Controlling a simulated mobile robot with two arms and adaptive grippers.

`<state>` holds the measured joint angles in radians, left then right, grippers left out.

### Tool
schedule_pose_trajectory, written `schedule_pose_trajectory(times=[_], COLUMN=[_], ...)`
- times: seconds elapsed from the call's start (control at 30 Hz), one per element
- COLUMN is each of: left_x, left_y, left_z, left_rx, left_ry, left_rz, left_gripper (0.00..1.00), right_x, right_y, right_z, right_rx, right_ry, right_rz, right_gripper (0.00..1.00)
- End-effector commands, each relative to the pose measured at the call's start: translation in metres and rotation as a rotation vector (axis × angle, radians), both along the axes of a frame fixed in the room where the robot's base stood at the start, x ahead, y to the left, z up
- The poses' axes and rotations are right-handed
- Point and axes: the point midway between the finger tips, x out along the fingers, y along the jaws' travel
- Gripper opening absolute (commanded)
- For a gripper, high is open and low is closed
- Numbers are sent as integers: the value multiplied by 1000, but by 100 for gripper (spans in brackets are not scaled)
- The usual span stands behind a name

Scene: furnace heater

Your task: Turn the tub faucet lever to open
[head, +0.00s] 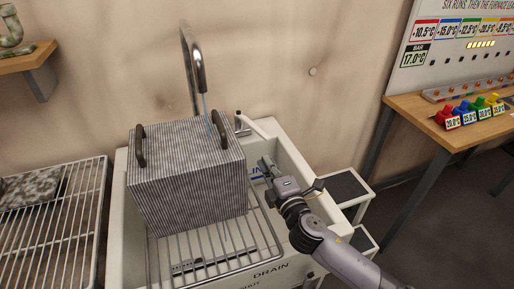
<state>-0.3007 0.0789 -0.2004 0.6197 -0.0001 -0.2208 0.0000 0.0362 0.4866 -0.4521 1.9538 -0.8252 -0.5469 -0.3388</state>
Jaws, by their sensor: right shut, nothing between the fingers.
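A white tub (305,170) stands against the wall with a tall metal gooseneck faucet (184,55) behind it. A thin blue line runs from its spout down to a ribbed grey block (190,185) with two dark handles, standing on the wire rack in the tub. A small upright metal piece, apparently the faucet lever (239,122), is on the tub's back rim, right of the block. My right gripper (265,164) is shut and empty over the right part of the tub, in front of the lever and apart from it. My left gripper is out of view.
White steps (345,188) stand right of the tub. A wooden table (415,112) with several coloured weights is at far right.

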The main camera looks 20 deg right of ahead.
Motion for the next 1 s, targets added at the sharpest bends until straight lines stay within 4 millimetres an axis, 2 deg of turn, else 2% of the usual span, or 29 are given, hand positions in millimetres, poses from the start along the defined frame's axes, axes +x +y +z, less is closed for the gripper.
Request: schedule_pose_trajectory(times=[0.3, 0.5, 0.7, 1.0], left_x=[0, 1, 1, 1], left_y=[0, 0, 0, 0], left_z=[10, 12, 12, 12], left_rx=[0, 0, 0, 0], left_ry=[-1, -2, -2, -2], left_rz=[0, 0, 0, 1], left_gripper=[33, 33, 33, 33], right_x=[55, 82, 92, 92], right_y=[3, 4, 5, 5], right_z=[3, 2, 1, 1], right_rx=[3, 6, 5, 5], right_ry=[-1, 0, 1, 1], right_rz=[1, 1, 2, 2], right_gripper=[0, 0, 0, 0])
